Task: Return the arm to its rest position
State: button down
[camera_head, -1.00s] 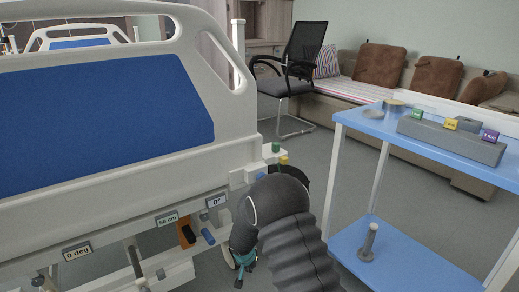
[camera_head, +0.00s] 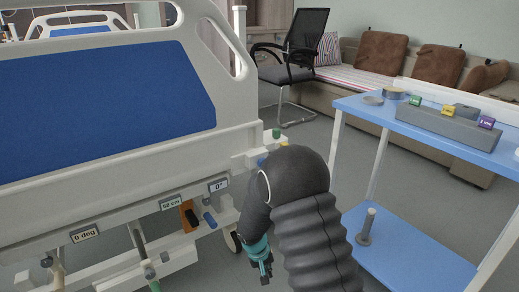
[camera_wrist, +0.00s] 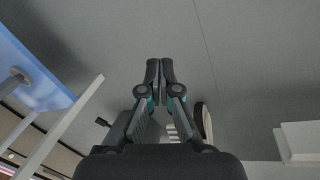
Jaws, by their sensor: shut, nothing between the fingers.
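My gripper (camera_head: 263,270) hangs at the lower middle of the head view, at the end of my dark, ribbed arm, between the bed and the blue trolley. In the wrist view my gripper (camera_wrist: 160,66) points at the bare grey floor. Its two fingers are together with nothing between them. My arm covers part of the floor and the bed's lower corner in the head view.
The hospital bed (camera_head: 108,90) with its blue panel fills the left. The blue trolley (camera_head: 375,112) stands at the right, with a grey block (camera_head: 450,126) on top and a grey post (camera_head: 366,226) on its lower shelf. A black chair (camera_head: 298,60) and a sofa (camera_head: 345,82) stand behind.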

jog(key=s+d+r+t+y+p, duration=0.1)
jog(key=s+d+r, duration=0.3)
jog(key=s+r, duration=0.4)
jog(key=s+d+r+m+t+p, duration=0.1)
jog(key=s+d+r+p, duration=0.3)
jog(key=s+r, duration=0.5)
jog(key=s+d+r+m+t+y+p, duration=0.1)
jog(key=s+d+r, duration=0.4)
jog(key=r, duration=2.1)
jog(key=s+t+p, duration=0.1)
jog(key=s, duration=0.3)
jog(key=shift+s+d+t+y+p, duration=0.15)
jog(key=shift+s+t+y+p, duration=0.15)
jog(key=shift+t, duration=0.1)
